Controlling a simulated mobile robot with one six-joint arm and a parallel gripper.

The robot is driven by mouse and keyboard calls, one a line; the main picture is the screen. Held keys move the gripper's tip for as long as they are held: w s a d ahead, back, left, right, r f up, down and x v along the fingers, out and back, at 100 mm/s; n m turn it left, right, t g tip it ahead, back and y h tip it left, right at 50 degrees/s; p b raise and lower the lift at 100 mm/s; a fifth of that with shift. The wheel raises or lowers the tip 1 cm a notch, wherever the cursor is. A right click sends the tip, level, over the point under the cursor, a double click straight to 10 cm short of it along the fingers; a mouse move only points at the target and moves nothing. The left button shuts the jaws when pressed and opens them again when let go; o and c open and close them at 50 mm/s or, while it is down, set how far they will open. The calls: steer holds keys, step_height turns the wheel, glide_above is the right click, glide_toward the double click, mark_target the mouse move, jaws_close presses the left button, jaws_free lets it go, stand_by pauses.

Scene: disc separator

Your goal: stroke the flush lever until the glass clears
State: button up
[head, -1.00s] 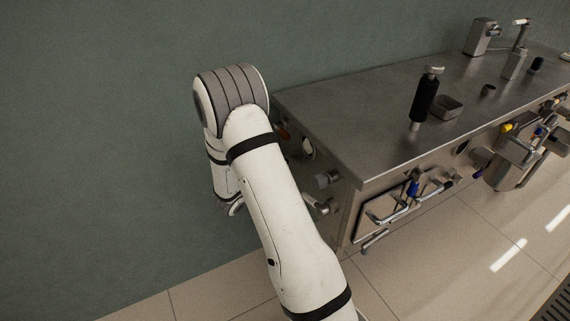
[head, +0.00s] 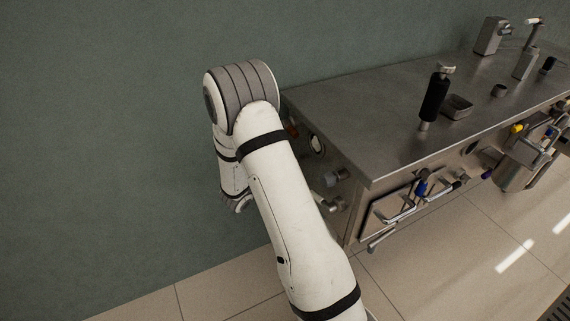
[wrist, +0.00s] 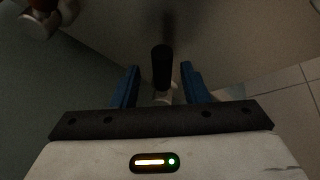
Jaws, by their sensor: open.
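In the wrist view a black-gripped lever (wrist: 162,66) stands out from a pale fitting, against the cabinet's end face. It looks like the flush lever. My gripper (wrist: 160,72) is open, with one blue finger on each side of the lever; I cannot tell whether either touches it. In the head view my gripper is hidden behind my arm, beside the cabinet's left end. A pale round port (head: 317,143), possibly the glass, shows on that end face; its clarity is too small to judge.
The steel cabinet (head: 400,125) carries a black upright handle (head: 434,97) and a small tray (head: 457,107) on top. Pipe fittings (head: 335,178) jut from its end. A rounded metal fitting (wrist: 38,20) is at the wrist view's upper left. Tiled floor in front is clear.

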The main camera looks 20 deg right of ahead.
steer(key=p+v, duration=0.1)
steer(key=v, duration=0.7)
steer(key=shift+d, duration=0.1)
